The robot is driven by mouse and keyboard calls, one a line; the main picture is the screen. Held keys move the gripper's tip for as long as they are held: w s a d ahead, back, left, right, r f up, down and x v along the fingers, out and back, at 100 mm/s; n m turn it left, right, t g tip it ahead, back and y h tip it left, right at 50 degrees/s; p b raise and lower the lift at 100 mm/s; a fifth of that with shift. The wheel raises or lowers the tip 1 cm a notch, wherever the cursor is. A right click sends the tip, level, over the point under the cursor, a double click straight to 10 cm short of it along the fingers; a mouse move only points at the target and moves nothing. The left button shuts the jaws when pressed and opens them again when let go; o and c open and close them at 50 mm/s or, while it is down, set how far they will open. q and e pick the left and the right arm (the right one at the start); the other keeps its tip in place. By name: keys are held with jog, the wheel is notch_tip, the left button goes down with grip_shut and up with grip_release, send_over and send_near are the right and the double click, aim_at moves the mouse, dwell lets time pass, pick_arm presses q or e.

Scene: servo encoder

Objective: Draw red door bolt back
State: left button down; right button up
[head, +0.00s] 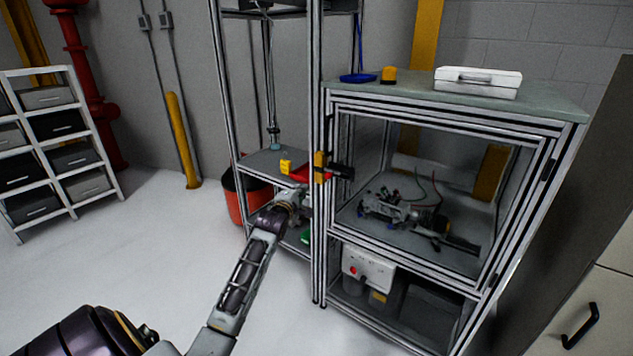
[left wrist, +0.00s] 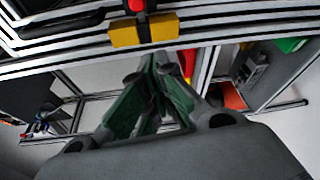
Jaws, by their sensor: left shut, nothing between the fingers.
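A yellow block (head: 320,166) sits on the left front post of the glass-fronted cabinet, with a black latch or handle (head: 343,171) beside it. A small red piece (left wrist: 136,5) shows against the block's upper edge in the left wrist view, where the yellow block (left wrist: 145,32) lies across the frame rail. The red piece appears to be the door bolt; its full shape is unclear. My left gripper (head: 303,199) is below and left of the block, in front of the post. Its green-padded fingers (left wrist: 158,62) are shut and empty, apart from the block. My right gripper is not visible.
A red object (head: 297,174) shows left of the post, near a shelf with a small yellow item (head: 286,167). The cabinet (head: 560,110) has a clear-panelled door and holds a mechanism (head: 390,207). An orange-red bin (head: 247,195) stands behind.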

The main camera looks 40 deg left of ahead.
pick_arm(q)
jog(key=shift+r, duration=0.4)
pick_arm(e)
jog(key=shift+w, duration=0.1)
pick_arm(q)
jog(key=shift+a, duration=0.1)
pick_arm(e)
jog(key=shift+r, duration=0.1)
pick_arm(q)
jog(key=w, duration=0.3)
jog(key=w+b, duration=0.1)
jog(key=w, duration=0.5)
jog(key=shift+w+a+f+b, duration=0.1)
jog(key=shift+w+a+b, duration=0.05)
jog(key=shift+a+b, duration=0.2)
jog(key=shift+d, duration=0.75)
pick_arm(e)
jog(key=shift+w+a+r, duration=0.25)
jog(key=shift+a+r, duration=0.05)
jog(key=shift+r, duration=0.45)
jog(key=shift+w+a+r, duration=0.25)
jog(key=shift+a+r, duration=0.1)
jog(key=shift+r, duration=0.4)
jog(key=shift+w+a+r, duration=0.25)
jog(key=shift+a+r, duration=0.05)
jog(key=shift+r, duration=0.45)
pick_arm(q)
jog(key=shift+d, duration=0.15)
